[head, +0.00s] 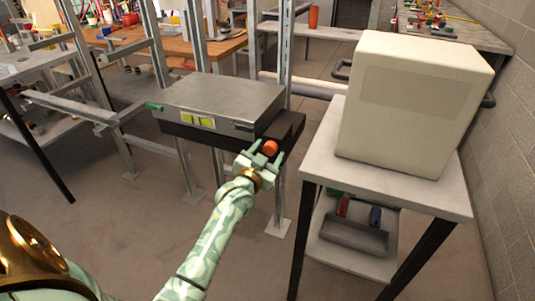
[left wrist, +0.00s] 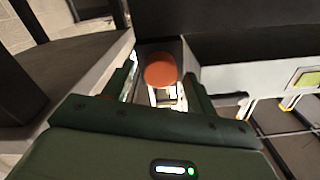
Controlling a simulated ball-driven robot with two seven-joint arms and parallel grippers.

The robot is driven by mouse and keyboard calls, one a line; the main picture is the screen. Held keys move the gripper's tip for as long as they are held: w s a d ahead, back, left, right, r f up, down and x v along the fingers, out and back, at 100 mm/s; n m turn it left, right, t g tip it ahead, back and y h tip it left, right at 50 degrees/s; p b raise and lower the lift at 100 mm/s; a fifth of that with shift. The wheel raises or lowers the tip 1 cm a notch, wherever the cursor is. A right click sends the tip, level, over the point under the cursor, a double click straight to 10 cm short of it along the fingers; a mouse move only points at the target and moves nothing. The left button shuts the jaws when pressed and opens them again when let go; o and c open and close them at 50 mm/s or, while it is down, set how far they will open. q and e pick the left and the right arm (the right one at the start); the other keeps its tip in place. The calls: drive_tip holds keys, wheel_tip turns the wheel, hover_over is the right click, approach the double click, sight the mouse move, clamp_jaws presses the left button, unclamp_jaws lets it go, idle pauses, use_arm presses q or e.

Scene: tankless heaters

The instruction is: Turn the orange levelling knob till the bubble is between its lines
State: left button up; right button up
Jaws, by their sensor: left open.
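The orange levelling knob (head: 270,147) is at the front right corner of a dark base under a grey metal box (head: 225,95). My left gripper (head: 262,159) is open right at the knob. In the left wrist view the knob (left wrist: 160,69) shows between and beyond the open fingers of my left gripper (left wrist: 158,88), with no clear contact. My right gripper is out of view.
Metal uprights (head: 285,60) carry the box. A small table (head: 430,190) with a large cream block (head: 410,100) stands close on the right, with a tray (head: 352,235) on its lower shelf.

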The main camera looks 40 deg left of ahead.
use_arm(q)
drive_tip(key=c, duration=1)
drive_tip(key=shift+r+n+p, duration=0.2)
drive_tip(key=shift+n+p, duration=0.2)
drive_tip(key=shift+p, duration=0.3)
drive_tip(key=n+p, duration=0.3)
drive_tip(key=shift+r, duration=0.15)
drive_tip(key=n+p, duration=0.2)
drive_tip(key=n, duration=0.1)
drive_tip(key=shift+a, duration=0.1)
drive_tip(key=shift+f+n+p, duration=0.3)
drive_tip(key=shift+n+p, duration=0.45)
drive_tip(key=shift+n, duration=0.65)
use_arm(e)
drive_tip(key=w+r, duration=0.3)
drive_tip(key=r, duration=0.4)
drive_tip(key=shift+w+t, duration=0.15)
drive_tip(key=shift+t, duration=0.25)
use_arm(q)
drive_tip(key=shift+n, duration=0.3)
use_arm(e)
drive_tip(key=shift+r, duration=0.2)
use_arm(q)
drive_tip(key=o, duration=1)
